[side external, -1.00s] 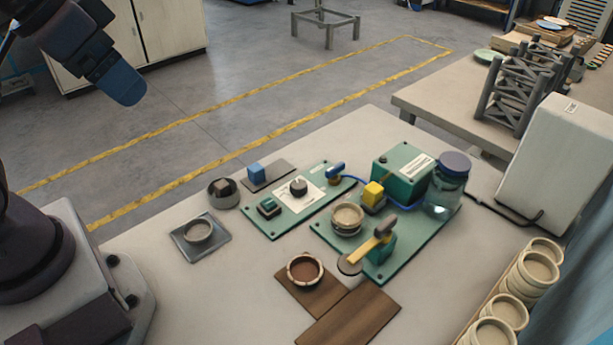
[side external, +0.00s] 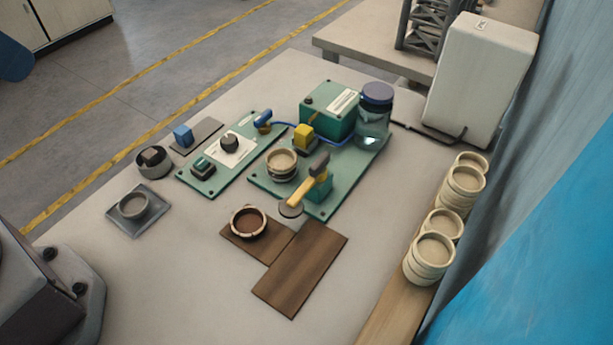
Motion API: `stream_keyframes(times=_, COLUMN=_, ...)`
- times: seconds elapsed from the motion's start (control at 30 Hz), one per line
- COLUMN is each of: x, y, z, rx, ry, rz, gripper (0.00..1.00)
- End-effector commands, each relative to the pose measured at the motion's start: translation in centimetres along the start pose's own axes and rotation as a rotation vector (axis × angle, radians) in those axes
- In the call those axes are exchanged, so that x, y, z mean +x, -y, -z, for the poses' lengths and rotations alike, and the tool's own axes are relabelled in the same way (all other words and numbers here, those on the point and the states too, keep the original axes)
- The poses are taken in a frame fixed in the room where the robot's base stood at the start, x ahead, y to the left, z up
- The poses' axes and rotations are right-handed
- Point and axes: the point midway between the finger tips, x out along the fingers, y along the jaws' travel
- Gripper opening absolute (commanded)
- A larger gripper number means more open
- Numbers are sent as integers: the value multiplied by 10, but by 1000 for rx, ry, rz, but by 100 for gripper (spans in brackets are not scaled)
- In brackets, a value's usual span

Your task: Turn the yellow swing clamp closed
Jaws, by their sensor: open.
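The yellow swing clamp (side external: 305,190) stands near the front of the right-hand green board (side external: 338,197). Its yellow arm runs from a green block (side external: 321,187) down-left to a round grey pad (side external: 290,209). A grey knob (side external: 319,164) rises at its upper end. The pad lies beside the beige ring-shaped cup (side external: 281,166), not over it, and sits near the board's front edge. My gripper is out of view; only a blue rounded part of my arm shows at the left edge, far from the clamp.
A yellow block (side external: 304,136), a green box (side external: 328,112) and a lidded jar (side external: 375,118) stand behind the clamp. A brown-filled dish (side external: 248,222) and wooden boards (side external: 301,268) lie in front. Stacked beige dishes (side external: 432,256) line the right. The left-hand green board (side external: 228,172) holds a dial.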

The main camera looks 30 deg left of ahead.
Motion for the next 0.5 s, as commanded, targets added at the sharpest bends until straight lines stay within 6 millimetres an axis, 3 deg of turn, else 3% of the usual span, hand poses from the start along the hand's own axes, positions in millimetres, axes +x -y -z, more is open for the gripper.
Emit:
stream_keyframes(times=0.03, x=6, y=-3, z=-1, rx=12, ry=28, rz=-6, gripper=51)
stream_keyframes(times=0.07, x=10, y=-5, z=-2, rx=20, ry=50, rz=-10, gripper=44)
stream_keyframes(times=0.17, x=25, y=-14, z=4, rx=59, ry=127, rz=-27, gripper=43)
stream_keyframes(times=0.5, x=91, y=-74, z=81, rx=171, ry=341, rz=-65, gripper=43)
